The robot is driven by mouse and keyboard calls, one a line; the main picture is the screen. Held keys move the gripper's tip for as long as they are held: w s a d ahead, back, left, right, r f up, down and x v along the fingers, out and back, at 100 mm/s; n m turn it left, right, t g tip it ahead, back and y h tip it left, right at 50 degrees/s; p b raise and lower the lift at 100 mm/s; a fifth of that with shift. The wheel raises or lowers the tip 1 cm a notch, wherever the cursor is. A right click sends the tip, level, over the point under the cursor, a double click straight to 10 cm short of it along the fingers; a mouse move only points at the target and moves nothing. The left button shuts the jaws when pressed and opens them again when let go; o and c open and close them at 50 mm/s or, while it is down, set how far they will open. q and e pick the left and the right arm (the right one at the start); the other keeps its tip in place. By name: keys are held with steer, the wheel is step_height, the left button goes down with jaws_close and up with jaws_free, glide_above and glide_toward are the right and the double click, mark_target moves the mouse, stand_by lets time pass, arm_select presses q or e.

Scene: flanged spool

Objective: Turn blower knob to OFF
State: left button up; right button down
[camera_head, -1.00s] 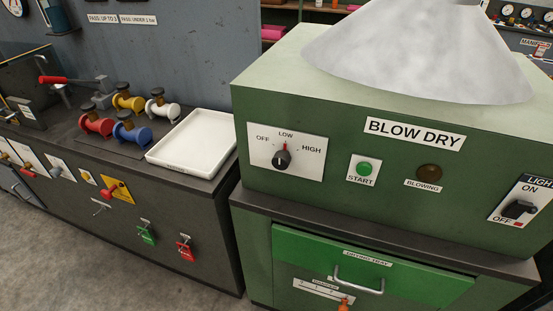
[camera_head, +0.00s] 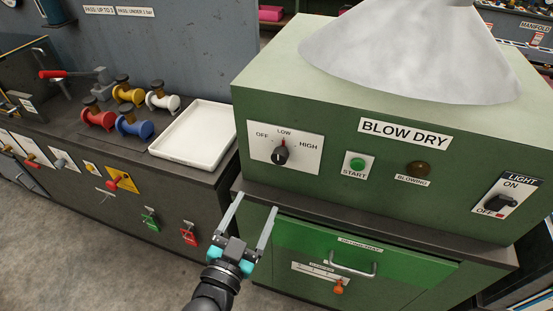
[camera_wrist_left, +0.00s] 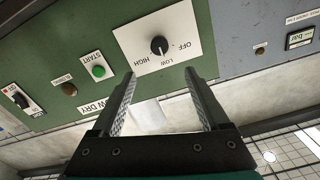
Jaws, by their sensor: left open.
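The blower knob (camera_head: 280,155) is a black dial on a white plate (camera_head: 306,153) marked OFF, LOW and HIGH, on the green BLOW DRY box (camera_head: 350,190). A red mark at its top points to LOW. The knob also shows in the left wrist view (camera_wrist_left: 159,45), upside down, beyond the fingertips. My left gripper (camera_head: 252,203) is open and empty, below the knob and a little to its left, in front of the counter edge. It also shows in the left wrist view (camera_wrist_left: 160,77), clear of the knob. My right gripper is not in view.
A green START button (camera_head: 357,165), a dark BLOWING lamp (camera_head: 418,168) and a LIGHT switch (camera_head: 502,202) share the panel. A grey cone (camera_head: 410,55) sits on top. Left are a white tray (camera_head: 195,140) and several spools (camera_head: 134,126). A drawer handle (camera_head: 352,266) sticks out below.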

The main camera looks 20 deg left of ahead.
mark_target(278, 159)
arm_select(q)
steer(key=w, duration=1.4)
steer(key=shift+w+d+b, duration=0.25)
steer(key=shift+b, duration=0.05)
steer(key=shift+c, duration=0.3)
jaws_close()
